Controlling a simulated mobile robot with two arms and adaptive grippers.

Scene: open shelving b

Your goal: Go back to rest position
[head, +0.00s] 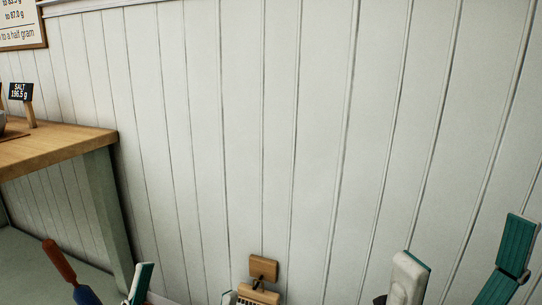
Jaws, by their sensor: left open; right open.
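In the head view, my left gripper (184,285) is at the bottom edge, left of the middle. Only its pale and green fingertips show, set apart, with nothing seen between them. My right gripper (466,248) is at the bottom right. Its pale finger and its green finger stand wide apart, with only the wall behind the gap. Most of both grippers and both arms are cut off by the lower edge.
A wooden counter (60,140) with a salt sign (20,92) stands at the left. A red-brown handle (60,262) and a wooden slatted item (263,268) show at the bottom.

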